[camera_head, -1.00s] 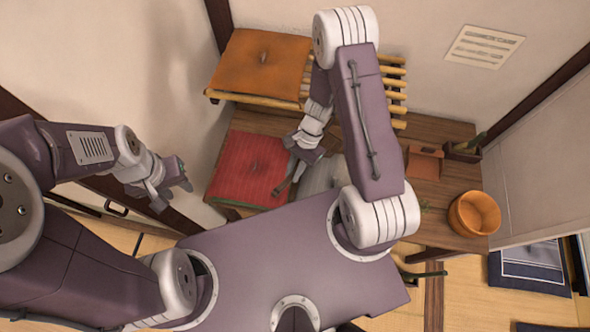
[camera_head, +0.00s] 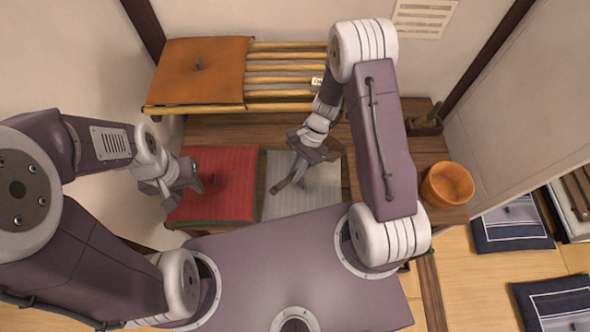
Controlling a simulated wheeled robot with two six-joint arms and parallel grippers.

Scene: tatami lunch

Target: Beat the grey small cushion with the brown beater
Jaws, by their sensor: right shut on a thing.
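The grey small cushion (camera_head: 318,200) lies flat on the wooden bench, right of a red cushion. My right gripper (camera_head: 301,166) is shut on the brown beater (camera_head: 284,184) above the grey cushion. The beater's brown stick slants down to the left over the cushion's left part. I cannot tell whether it touches the cushion, and its far part is partly hidden by my gripper. My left gripper (camera_head: 186,186) is open and empty, in front of the red cushion's left side.
The red cushion (camera_head: 228,187) lies beside the grey one. An orange cushion (camera_head: 200,70) lies on a slatted rack (camera_head: 280,78) behind. An orange-brown round bowl (camera_head: 447,184) and a potted plant (camera_head: 425,124) stand at the bench's right end. Dark blue floor cushions (camera_head: 510,228) lie at right.

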